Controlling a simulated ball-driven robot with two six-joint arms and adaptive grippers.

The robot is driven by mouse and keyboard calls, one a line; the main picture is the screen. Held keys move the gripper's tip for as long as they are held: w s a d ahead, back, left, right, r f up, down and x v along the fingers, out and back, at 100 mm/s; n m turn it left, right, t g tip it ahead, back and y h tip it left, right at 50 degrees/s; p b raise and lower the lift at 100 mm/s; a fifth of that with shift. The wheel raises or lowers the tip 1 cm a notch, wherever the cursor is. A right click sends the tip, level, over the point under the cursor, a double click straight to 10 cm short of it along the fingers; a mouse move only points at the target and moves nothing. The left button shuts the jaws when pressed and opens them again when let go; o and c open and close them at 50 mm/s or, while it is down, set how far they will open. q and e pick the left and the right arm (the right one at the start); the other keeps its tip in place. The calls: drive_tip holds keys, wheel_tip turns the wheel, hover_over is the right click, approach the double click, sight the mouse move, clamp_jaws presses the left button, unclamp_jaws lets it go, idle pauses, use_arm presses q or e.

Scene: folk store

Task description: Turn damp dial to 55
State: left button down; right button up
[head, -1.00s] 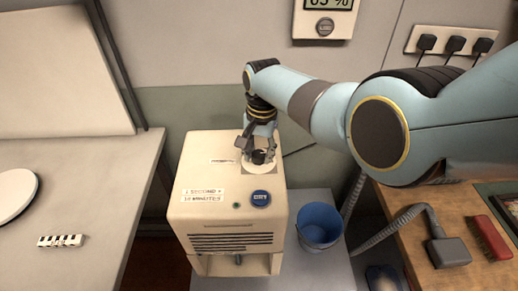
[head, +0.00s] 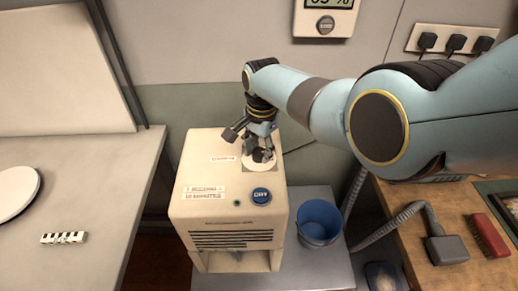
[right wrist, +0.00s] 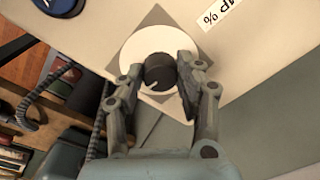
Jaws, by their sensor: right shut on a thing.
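The damp dial is a dark round knob on a white disc (head: 250,164) on top of a cream box-shaped machine (head: 195,210). In the right wrist view the knob (right wrist: 160,71) shows a light pointer mark, and the white disc (right wrist: 133,48) lies on a grey square. My right gripper (right wrist: 160,75) has its two fingers on opposite sides of the knob and is shut on it. In the head view my right gripper (head: 258,152) covers most of the knob. The numbers around the dial cannot be read. My left gripper is not in view.
A blue round button (head: 261,195) sits on the machine's top near the dial. A wall display (head: 325,18) shows a percent reading, partly cut off. A blue bucket (head: 320,222) stands right of the machine.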

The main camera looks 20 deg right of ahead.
sight(261, 153)
drive_tip(key=shift+w+r, duration=0.1)
drive_tip(key=o, duration=1.1)
drive_tip(key=shift+o, duration=0.2)
wheel_tip(261, 153, up, 12)
drive_tip(key=shift+s+d, duration=0.2)
drive_tip(key=shift+s, duration=0.1)
